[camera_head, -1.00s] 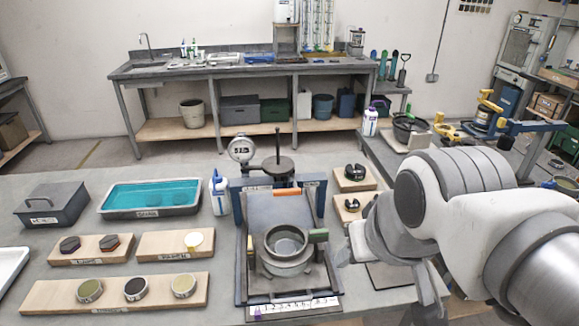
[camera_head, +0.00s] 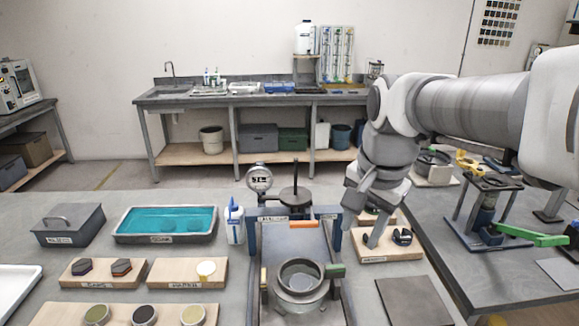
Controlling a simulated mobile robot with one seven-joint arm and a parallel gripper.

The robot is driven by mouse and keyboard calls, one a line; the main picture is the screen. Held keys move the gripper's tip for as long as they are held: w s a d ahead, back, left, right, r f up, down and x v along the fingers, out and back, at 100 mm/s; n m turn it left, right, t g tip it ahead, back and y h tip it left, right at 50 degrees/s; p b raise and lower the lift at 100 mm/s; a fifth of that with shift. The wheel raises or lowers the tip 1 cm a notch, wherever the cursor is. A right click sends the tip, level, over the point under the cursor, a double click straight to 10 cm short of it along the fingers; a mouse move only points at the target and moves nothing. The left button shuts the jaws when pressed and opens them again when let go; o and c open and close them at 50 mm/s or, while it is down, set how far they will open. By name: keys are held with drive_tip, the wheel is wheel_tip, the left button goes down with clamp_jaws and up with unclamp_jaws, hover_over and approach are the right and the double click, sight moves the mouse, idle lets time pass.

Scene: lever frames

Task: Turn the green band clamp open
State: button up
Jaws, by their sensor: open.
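A round grey pot (camera_head: 302,284) stands on the grey bed of the press-like fixture at bottom centre. A metal band clamp runs around it. The clamp's green lever (camera_head: 336,271) sticks out at the pot's right side near its rim. My gripper (camera_head: 360,229) is open and empty, pointing down, behind and right of the green lever and apart from it. It is beside the fixture's right side, over or near the wooden board (camera_head: 388,247) with black curved pieces, partly covering that board.
A dial gauge (camera_head: 260,180) and a blue-capped bottle (camera_head: 234,221) stand behind left. A teal-filled tray (camera_head: 165,223) and boards with small pieces lie left. A grey plate (camera_head: 415,300) lies right. Another green bar (camera_head: 530,235) is on the right table.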

sight(336, 266)
drive_tip(key=w+f+m+g, duration=0.3)
drive_tip(key=w+f+m, duration=0.3)
drive_tip(key=w+m, duration=0.5)
drive_tip(key=f+b, duration=0.1)
drive_tip(key=f, duration=0.4)
drive_tip(key=w+f+n, duration=0.1)
drive_tip(key=f, duration=0.5)
drive_tip(key=f+n+b, duration=0.1)
drive_tip(key=f, duration=0.5)
drive_tip(key=shift+w+d+f+b, duration=0.15)
drive_tip(key=shift+w+f+b, duration=0.1)
drive_tip(key=shift+w+b, duration=0.1)
clamp_jaws()
